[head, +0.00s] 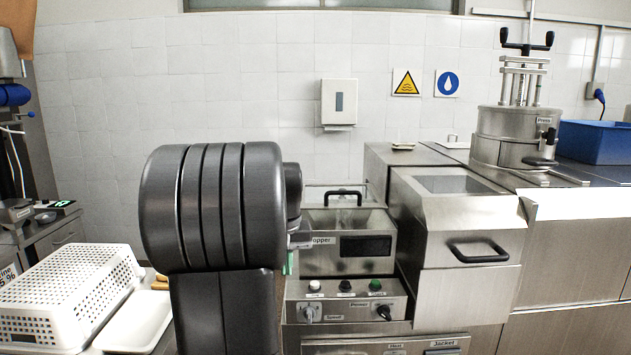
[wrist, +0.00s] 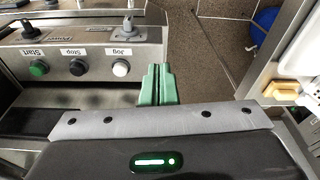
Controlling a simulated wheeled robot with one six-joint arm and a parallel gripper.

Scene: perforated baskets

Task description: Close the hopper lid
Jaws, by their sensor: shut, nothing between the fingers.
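The hopper (head: 318,262), a steel box with a partly hidden label and a dark display, stands right of my arm in the head view. Its lid has a black handle (head: 343,194) and shows above the box, partly hidden behind my arm; its exact angle is hard to tell. My gripper's green fingertips (wrist: 156,84) are together and empty in the wrist view, beside the hopper's control panel (wrist: 85,50), which appears upside down. In the head view only a sliver of green gripper (head: 289,263) shows, left of the hopper front. The lid is not visible in the wrist view.
The panel carries a green Start button (wrist: 39,68), black Stop button (wrist: 78,67) and white Jog button (wrist: 121,68). A steel machine with a black handle (head: 478,252) adjoins on the right. A white perforated basket (head: 65,290) and white tray (head: 135,322) lie left.

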